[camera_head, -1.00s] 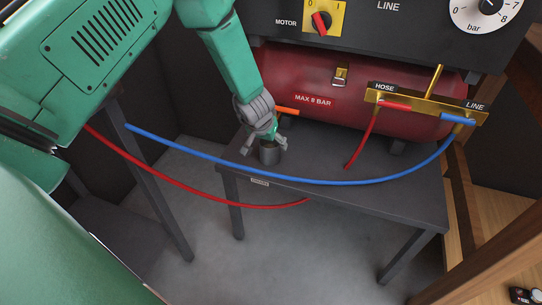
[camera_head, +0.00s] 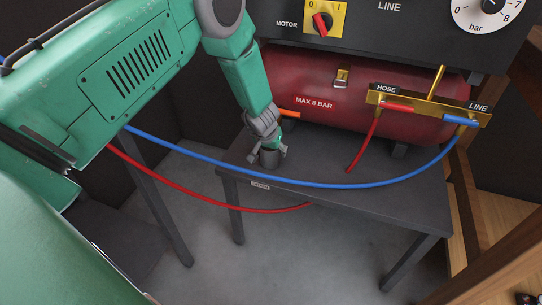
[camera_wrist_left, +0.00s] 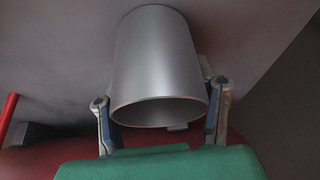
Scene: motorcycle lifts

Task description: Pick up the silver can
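The silver can (camera_head: 269,158) stands on the grey table (camera_head: 350,195) near its left front corner. In the left wrist view the can (camera_wrist_left: 155,60) fills the middle, with its open rim towards my wrist. My left gripper (camera_head: 268,152) is at the can from above, with fingers on either side of it. In the wrist view the left gripper's fingers (camera_wrist_left: 160,112) stand beside the can's rim, one at each side. My right gripper is not in view.
A blue hose (camera_head: 330,185) droops across the table's front edge, close to the can. A red hose (camera_head: 200,190) hangs below it. A wooden frame (camera_head: 490,240) stands at the right.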

